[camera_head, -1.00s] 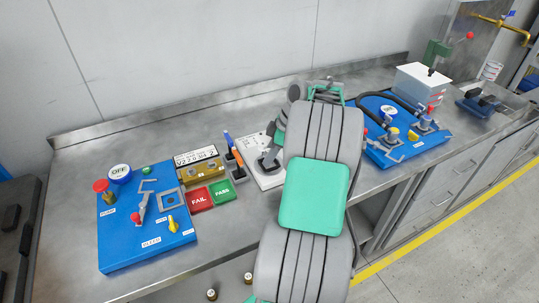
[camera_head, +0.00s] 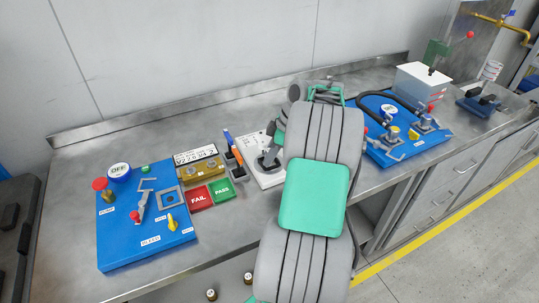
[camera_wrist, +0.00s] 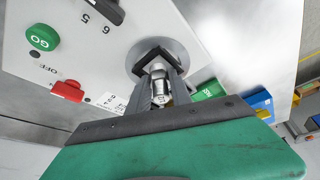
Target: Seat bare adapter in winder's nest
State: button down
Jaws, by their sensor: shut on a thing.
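The winder is a white box (camera_wrist: 90,25) with a green GO button, a red switch and a numbered dial; it also shows in the head view (camera_head: 258,178), mid-bench. Its nest, a round grey disc (camera_wrist: 185,55) with a dark centre, lies on the top face. My gripper (camera_wrist: 158,72) is shut on the adapter (camera_wrist: 161,92), a small shiny metal fitting between the fingers. The fingertips are right over the nest's centre. The fingers hide the adapter's far end, so I cannot tell whether it sits in the nest or just above it.
Left of the winder are the red FAIL pad (camera_head: 198,197), the green PASS pad (camera_head: 221,188) and a blue test panel (camera_head: 145,230). Another blue station (camera_head: 400,150) with black hoses and a white bin (camera_head: 424,83) stand to the right. My arm hides the bench between.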

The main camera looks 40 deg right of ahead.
jog(key=shift+s+a+f, duration=0.15)
jog(key=shift+f, duration=0.25)
jog(key=shift+s+a+f, duration=0.1)
jog(key=shift+f, duration=0.3)
jog(key=c, duration=1.3)
grip_release()
jog(key=shift+o, duration=0.7)
jog(key=shift+w+d+r+p, duration=0.1)
jog(key=shift+r+p, duration=0.35)
jog(key=shift+r, duration=0.15)
jog(key=shift+w+d+r+p, duration=0.1)
jog(key=shift+r+p, duration=0.35)
jog(key=shift+r, duration=0.15)
notch_tip(320, 180, up, 6)
jog(key=p, duration=0.4)
jog(key=shift+r+p, duration=0.2)
jog(key=shift+p, duration=0.1)
jog(key=shift+w, duration=0.1)
